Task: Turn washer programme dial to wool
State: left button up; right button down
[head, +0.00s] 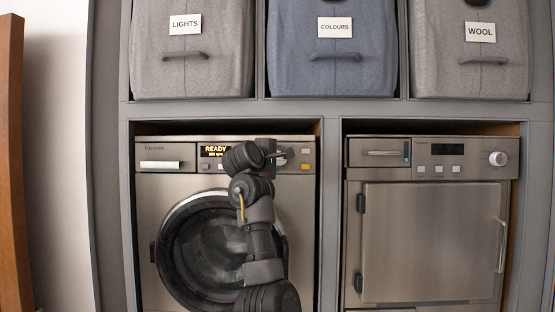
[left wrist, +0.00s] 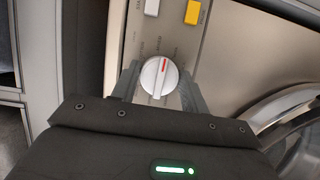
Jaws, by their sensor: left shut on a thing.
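The washer (head: 147,200) stands in the left bay, with a lit display (head: 215,151) reading "READY". Its programme dial (left wrist: 158,77) is a round silver knob with a red pointer mark, which points up toward the buttons in the left wrist view. My left gripper (head: 280,156) is at the dial, and in the left wrist view its fingers (left wrist: 158,88) stand on both sides of the knob, shut on it. In the head view my gripper and arm hide most of the dial.
A white button (left wrist: 152,7) and a yellow button (left wrist: 193,12) sit beside the dial. The washer's round door (head: 205,250) is below, partly behind my arm. A second appliance (head: 430,240) stands right. Fabric bins (head: 190,70) labelled lights, colours and wool fill the shelf above.

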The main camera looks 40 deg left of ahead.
pick_arm(q)
jog(key=m+g+p, duration=0.1)
jog(key=m+g, duration=0.1)
jog(key=m, duration=0.2)
jog(key=shift+m+p, duration=0.3)
dwell(0.4)
jog(key=o, duration=1)
jog(key=shift+b+v, duration=2.55)
jog(key=shift+v, duration=2.85)
jog(key=shift+w+d, duration=0.1)
jog(key=shift+w, duration=0.05)
